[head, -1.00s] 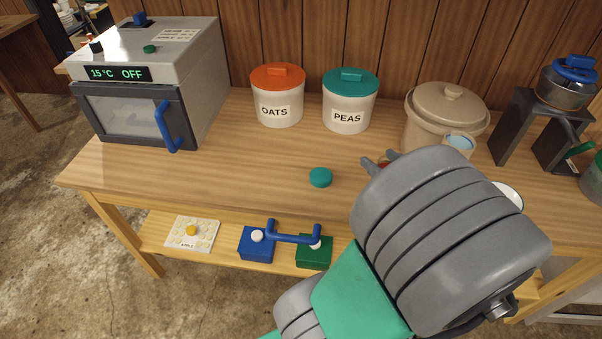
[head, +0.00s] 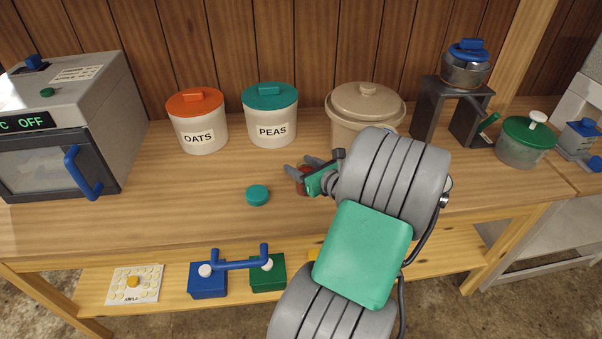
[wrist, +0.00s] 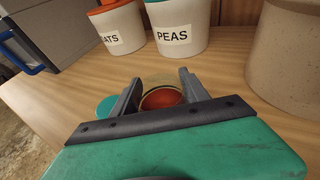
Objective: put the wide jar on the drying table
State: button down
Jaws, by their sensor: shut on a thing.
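My gripper (head: 306,172) is low over the wooden workbench (head: 190,205), in front of the beige crock. It is shut on a small round jar (wrist: 162,97) with red contents and a clear rim, between the two grey fingers in the wrist view. In the head view only a red bit of the jar (head: 302,184) shows; my gripper and arm hide the rest. I cannot tell whether its base touches the bench or whether it is the wide jar. No surface is clearly marked as the drying table.
A loose teal lid (head: 257,195) lies just left of my gripper. Oats (head: 200,125) and peas (head: 270,118) canisters and the beige crock (head: 366,110) stand behind. A green-lidded pot (head: 525,140) is at right. Clear bench lies left of the lid.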

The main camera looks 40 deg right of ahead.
notch_tip(320, 180, down, 2)
jog(key=shift+f, duration=0.1)
jog(key=c, duration=0.6)
grip_release()
jog(key=shift+o, duration=0.2)
jog(key=v, duration=1.2)
jog(key=shift+p, duration=0.35)
